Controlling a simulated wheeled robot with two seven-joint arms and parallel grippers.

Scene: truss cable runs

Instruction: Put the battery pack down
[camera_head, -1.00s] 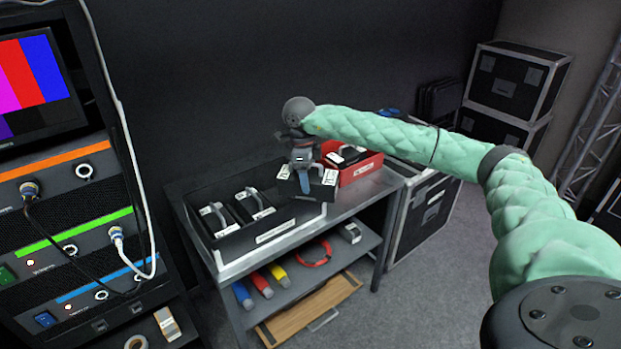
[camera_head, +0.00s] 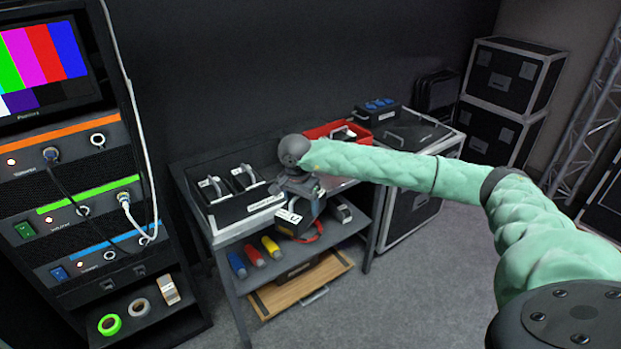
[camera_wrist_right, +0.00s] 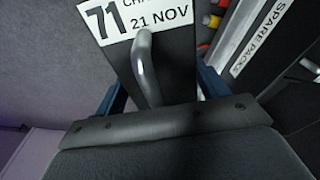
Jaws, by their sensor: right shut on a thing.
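The battery pack (camera_head: 290,223) is a dark block with a white label, held by my right gripper (camera_head: 305,205) out in front of the table's front edge. It looks tilted in the head view. In the right wrist view the pack (camera_wrist_right: 180,72) shows a grey handle and a label reading 71 and 21 NOV. The blue fingers of the right gripper (camera_wrist_right: 160,92) are on either side of the pack, shut on it. The gripper hides part of the pack in the head view. My left gripper is out of view.
A tray (camera_head: 255,215) on the table holds two packs; its label also shows in the right wrist view (camera_wrist_right: 262,38). A red bin (camera_head: 318,131) with a pack stands behind the arm. The lower shelf has coloured tubes (camera_head: 237,264). An equipment rack (camera_head: 100,190) stands left.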

